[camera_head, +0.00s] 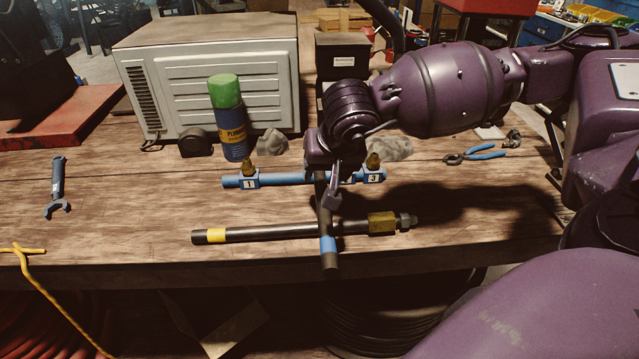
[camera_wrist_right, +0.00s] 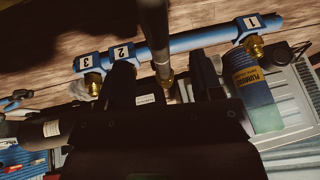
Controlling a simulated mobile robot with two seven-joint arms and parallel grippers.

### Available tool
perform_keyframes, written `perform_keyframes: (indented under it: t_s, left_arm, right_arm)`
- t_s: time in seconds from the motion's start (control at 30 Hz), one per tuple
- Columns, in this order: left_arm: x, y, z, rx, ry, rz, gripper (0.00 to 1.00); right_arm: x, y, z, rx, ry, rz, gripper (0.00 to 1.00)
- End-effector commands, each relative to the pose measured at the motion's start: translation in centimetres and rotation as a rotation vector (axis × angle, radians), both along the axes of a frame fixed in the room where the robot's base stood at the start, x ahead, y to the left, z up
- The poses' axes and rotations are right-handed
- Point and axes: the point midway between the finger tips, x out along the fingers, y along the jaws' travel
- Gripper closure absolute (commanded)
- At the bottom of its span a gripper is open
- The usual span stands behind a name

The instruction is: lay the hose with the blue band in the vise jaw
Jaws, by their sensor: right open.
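The hose with the blue band (camera_head: 328,245) is dark and points toward me, its near end past the yellow-banded hose (camera_head: 270,232). It crosses the blue rail (camera_head: 300,179) near label 2. My right gripper (camera_head: 329,192) is over its far part, open. In the right wrist view the hose (camera_wrist_right: 154,30) runs between the two spread fingers (camera_wrist_right: 162,70), with a brass end visible; contact with the fingers is unclear. The fingers partly hide the hose in the head view. I cannot identify a vise jaw. My left gripper is not in view.
The blue rail has numbered blocks with brass fittings. A blue can with a green cap (camera_head: 228,120) and a grey metal box (camera_head: 210,75) stand behind. Blue-handled pliers (camera_head: 477,154) lie right, a blue wrench (camera_head: 57,190) left. The table's left part is mostly free.

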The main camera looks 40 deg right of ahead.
Motion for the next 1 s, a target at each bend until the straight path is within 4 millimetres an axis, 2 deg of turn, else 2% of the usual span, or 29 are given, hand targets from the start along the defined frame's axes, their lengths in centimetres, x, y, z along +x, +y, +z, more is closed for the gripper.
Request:
perform_keyframes:
  t_s: [0.17,0.5,0.77,0.87,1.0]
  left_arm:
    - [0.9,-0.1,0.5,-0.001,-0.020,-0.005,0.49]
    - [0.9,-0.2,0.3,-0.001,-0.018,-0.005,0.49]
    - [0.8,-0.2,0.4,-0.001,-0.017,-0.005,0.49]
    - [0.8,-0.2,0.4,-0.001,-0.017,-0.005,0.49]
    - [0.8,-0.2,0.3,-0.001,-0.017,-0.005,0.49]
  right_arm:
    - [0.3,-0.1,-0.7,0.000,0.000,-0.001,0.40]
    - [2.0,-0.6,-4.6,0.000,0.003,-0.002,0.40]
    - [2.2,-0.7,-4.9,0.000,0.000,-0.001,0.40]
    - [2.2,-0.6,-4.9,0.000,0.000,-0.001,0.53]
    - [2.2,-0.6,-4.9,0.000,0.000,-0.001,0.74]
